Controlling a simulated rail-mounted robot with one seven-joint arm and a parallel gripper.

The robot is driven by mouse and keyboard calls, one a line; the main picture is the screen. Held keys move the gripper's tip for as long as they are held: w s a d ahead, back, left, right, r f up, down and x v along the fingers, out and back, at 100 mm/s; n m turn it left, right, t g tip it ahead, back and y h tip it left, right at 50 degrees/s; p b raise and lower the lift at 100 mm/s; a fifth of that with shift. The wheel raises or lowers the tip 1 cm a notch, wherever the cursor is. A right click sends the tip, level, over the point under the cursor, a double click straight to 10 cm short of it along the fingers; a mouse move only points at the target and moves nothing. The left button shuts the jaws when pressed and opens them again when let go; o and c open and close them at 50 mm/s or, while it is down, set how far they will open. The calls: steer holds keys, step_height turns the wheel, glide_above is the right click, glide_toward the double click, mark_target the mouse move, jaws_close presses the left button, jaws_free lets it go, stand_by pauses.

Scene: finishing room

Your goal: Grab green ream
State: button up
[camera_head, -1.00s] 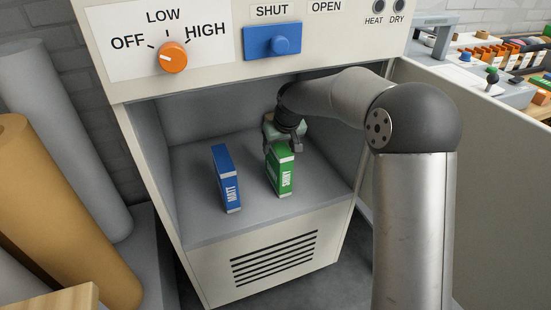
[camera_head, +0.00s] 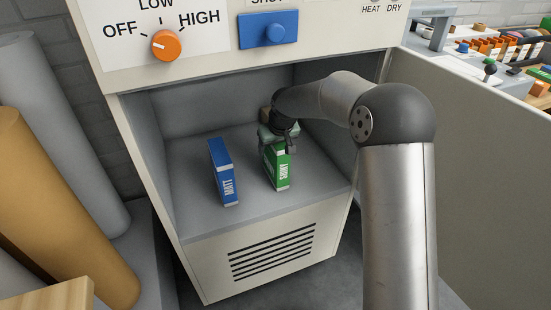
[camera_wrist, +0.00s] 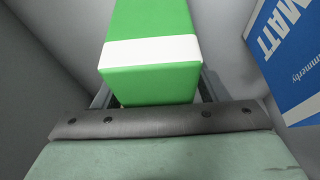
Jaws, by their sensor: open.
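The green ream (camera_head: 281,172), marked SHINY, stands upright on the floor of the open cabinet. In the wrist view its green end with a white band (camera_wrist: 150,52) fills the upper middle, close in front of my gripper. My gripper (camera_head: 279,147) is at the top of the green ream, with its jaws open. In the wrist view, parts of the fingers show on either side of the ream's near end, and the fingertips are hidden. I cannot tell whether they touch it.
A blue ream (camera_head: 224,172) marked MATT stands to the left of the green one; it also shows at the right of the wrist view (camera_wrist: 292,62). Cabinet walls close in around the arm. The open door (camera_head: 462,160) is on the right.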

steer(key=shift+f, duration=0.15)
jaws_close()
steer(key=shift+r, duration=0.2)
